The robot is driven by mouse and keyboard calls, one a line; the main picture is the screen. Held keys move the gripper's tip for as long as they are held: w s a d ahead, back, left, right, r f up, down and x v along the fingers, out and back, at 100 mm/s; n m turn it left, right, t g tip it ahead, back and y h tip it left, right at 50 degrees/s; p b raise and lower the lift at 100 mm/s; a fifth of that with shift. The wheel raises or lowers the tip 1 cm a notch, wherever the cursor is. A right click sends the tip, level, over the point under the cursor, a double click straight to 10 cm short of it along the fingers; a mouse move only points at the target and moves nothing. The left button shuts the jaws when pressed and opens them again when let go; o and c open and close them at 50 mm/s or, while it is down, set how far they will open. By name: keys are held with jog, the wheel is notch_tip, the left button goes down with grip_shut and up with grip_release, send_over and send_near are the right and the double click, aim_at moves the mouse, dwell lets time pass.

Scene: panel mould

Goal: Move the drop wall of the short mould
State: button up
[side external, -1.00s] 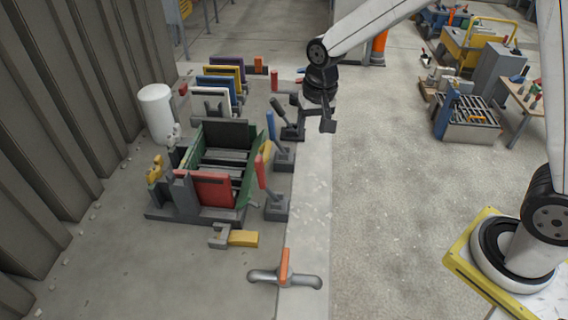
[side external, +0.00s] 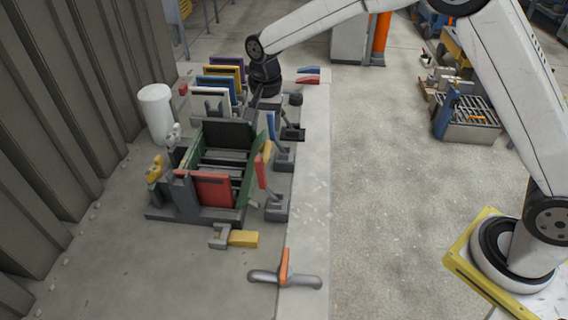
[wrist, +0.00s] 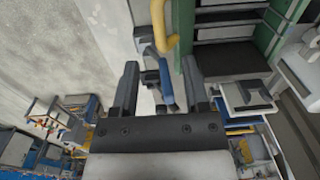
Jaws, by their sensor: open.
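The mould (side external: 205,215) stands on the floor slab left of centre in the side view. It has a red end panel (side external: 212,190), a dark end panel (side external: 228,133), green long sides and dark bars across the inside. The right-hand green wall (side external: 250,178) leans outward; I cannot tell for certain that it is the drop wall. In the wrist view a green wall (wrist: 183,28) is at the top, with a yellow curved bar (wrist: 163,30) beside it. My gripper (wrist: 162,88) is open, above the mould's far right corner. A blue lever handle (wrist: 166,85) appears between its fingers, apparently below them.
Levers on grey bases line the mould's right side, including a red one (side external: 261,172). Coloured panels (side external: 222,82) stand in a row behind. A white cylinder (side external: 156,112) stands left. A grey handle with an orange lever (side external: 284,268) lies in front.

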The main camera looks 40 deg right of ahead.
aim_at(267, 149)
jog(key=shift+f, duration=3.7)
grip_shut()
jog(key=shift+w, duration=0.1)
